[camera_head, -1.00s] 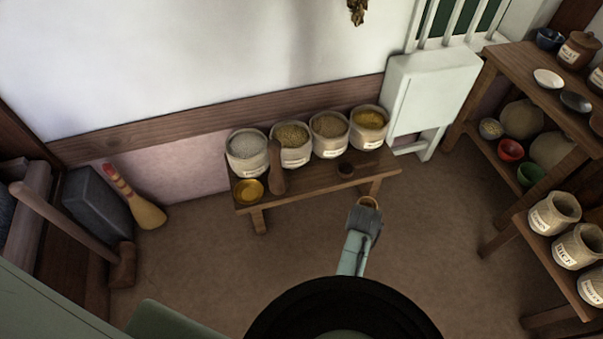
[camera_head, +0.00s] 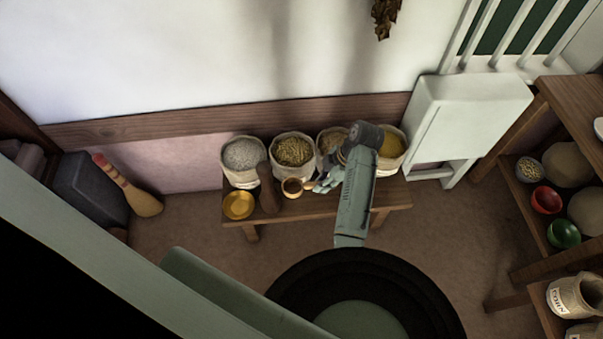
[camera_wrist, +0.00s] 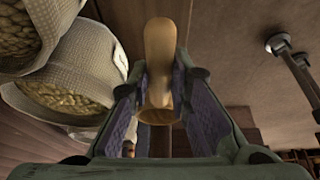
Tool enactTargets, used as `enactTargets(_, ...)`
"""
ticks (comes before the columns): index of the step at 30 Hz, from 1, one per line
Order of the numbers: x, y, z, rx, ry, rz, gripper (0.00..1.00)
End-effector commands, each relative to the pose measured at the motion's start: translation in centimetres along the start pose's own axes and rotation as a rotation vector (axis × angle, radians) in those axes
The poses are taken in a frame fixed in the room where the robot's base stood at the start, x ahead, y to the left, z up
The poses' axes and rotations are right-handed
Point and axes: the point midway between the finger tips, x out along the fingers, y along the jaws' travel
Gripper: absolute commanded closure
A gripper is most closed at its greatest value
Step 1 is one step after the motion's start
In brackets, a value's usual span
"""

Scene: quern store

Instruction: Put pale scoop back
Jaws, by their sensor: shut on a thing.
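My gripper (camera_head: 325,183) is shut on the pale scoop, whose round bowl (camera_head: 292,187) points left in the head view, over or at the front of the low bench (camera_head: 330,204). I cannot tell whether the scoop touches the bench. In the wrist view the tan scoop (camera_wrist: 160,45) sits between both fingers (camera_wrist: 160,112) and sticks out ahead. A darker brown wooden tool (camera_head: 267,187) stands just left of the scoop bowl, against the sacks.
Several open grain sacks (camera_head: 242,158) line the bench's back; my arm partly hides the right ones. A yellow dish (camera_head: 238,205) sits at the bench's left end. A white cabinet (camera_head: 460,115) and shelves (camera_head: 560,120) stand right. A brush (camera_head: 140,200) leans left.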

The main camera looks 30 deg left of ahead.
Motion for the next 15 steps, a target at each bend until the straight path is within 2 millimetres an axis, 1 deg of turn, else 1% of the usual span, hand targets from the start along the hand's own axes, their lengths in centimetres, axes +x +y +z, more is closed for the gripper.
enactTargets(2, 0.7, -0.1, 0.1, -0.028, 0.002, -0.016, 1.00)
enactTargets(6, 3.1, -0.2, 1.1, -0.033, 0.002, -0.020, 1.00)
enactTargets(9, 4.6, -0.2, 1.8, -0.033, 0.001, -0.018, 1.00)
enactTargets(14, 6.0, -0.1, 2.4, -0.033, 0.001, -0.016, 1.00)
enactTargets(15, 6.5, -0.2, 2.6, -0.032, 0.001, -0.016, 1.00)
